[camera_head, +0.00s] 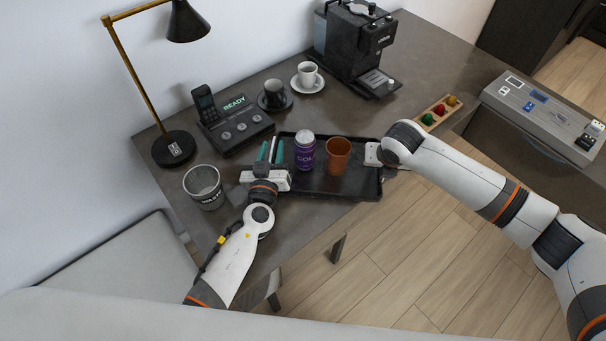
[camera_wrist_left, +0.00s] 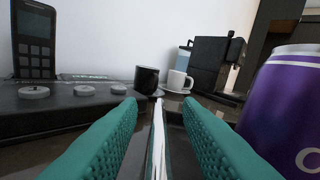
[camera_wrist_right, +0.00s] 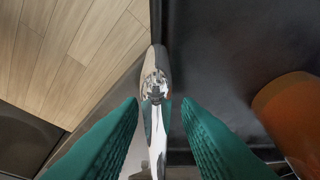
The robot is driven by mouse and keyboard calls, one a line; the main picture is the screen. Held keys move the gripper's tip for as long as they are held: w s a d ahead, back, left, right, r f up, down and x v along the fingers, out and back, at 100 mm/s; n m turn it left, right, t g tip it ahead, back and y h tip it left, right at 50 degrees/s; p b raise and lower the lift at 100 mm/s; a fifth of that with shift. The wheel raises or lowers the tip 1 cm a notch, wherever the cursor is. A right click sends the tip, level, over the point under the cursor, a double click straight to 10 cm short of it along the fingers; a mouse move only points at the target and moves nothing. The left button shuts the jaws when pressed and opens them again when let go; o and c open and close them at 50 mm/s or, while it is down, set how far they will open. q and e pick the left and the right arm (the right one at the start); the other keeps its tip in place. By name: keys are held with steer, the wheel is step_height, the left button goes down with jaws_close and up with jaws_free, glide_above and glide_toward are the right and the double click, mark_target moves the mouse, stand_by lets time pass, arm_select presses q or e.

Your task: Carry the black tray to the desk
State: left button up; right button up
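The black tray (camera_head: 345,191) is at the desk's front edge (camera_head: 330,228), its lower right corner overhanging the floor; whether it touches the desk is unclear. A purple can (camera_head: 305,152) and an orange cup (camera_head: 338,156) stand upright on it. My left gripper (camera_head: 272,152) is at the tray's left end, with teal fingers apart on either side of a thin shiny bar (camera_wrist_left: 157,140). My right gripper (camera_wrist_right: 160,105) is at the right end, fingers apart around a chrome handle (camera_wrist_right: 154,85). Gaps show beside both bars. The right fingertips are hidden in the head view.
A waste cup (camera_head: 204,186), lamp (camera_head: 174,148), phone unit (camera_head: 236,130), black cup (camera_head: 274,94), white cup (camera_head: 307,73) and coffee machine (camera_head: 352,45) stand behind or left of the tray. A wooden holder (camera_head: 440,112) and grey box (camera_head: 540,115) are right. Open floor lies in front.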

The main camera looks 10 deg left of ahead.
arm_select(q)
steer(key=s, duration=1.1)
steer(key=shift+s, duration=0.5)
arm_select(e)
steer(key=shift+r, duration=0.15)
steer(key=v, duration=1.1)
steer(key=shift+s+r, duration=0.25)
steer(key=shift+r, duration=0.05)
steer(key=shift+d, duration=0.1)
